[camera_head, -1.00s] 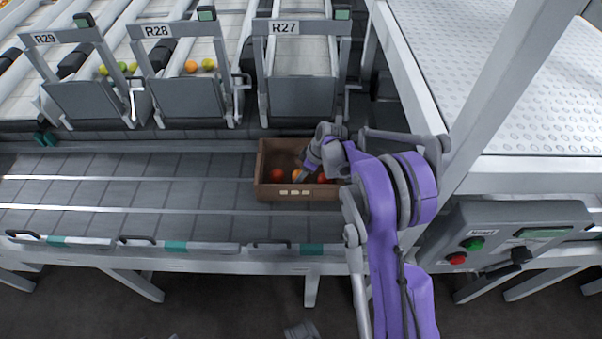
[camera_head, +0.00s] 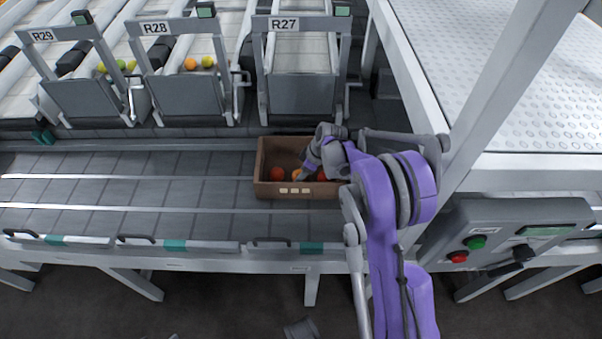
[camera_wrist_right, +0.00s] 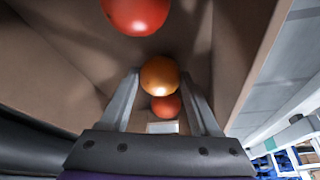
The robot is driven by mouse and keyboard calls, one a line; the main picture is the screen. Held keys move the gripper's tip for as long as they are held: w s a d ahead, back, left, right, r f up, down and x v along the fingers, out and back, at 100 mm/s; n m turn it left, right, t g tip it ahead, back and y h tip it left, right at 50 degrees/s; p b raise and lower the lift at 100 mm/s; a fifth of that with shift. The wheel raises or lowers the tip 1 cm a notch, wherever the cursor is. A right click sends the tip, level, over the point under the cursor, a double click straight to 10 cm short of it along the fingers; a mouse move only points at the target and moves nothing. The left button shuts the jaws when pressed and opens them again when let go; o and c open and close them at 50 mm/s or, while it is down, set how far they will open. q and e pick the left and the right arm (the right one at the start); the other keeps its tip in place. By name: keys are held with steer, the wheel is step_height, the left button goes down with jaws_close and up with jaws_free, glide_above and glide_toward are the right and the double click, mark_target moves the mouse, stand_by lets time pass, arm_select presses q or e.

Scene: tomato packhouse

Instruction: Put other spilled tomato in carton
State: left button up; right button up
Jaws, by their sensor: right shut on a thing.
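A brown carton (camera_head: 262,188) stands on the grey conveyor below lane R27, with a red tomato (camera_head: 277,174) and an orange tomato (camera_head: 297,174) visible inside. My right gripper (camera_head: 304,173) reaches down into the carton from the right; its forearm hides the carton's right side. In the right wrist view its two fingers are shut on the orange tomato (camera_wrist_right: 160,76), low between the carton walls. One red tomato (camera_wrist_right: 137,12) is at the top of that view and another red tomato (camera_wrist_right: 166,105) shows past the orange one, between the fingers. My left gripper is not visible.
The conveyor (camera_head: 130,190) left of the carton is clear. Lane gates R29, R28 and R27 (camera_head: 300,98) stand behind it; several tomatoes lie in R29 and R28. A control box (camera_head: 520,225) and a white frame post are to the right.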

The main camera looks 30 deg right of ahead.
steer(key=shift+f, duration=0.1)
steer(key=o, duration=1)
steer(key=c, duration=0.3)
steer(key=shift+c, duration=0.2)
steer(key=shift+r+p, duration=2.15)
steer(key=shift+r, duration=1.45)
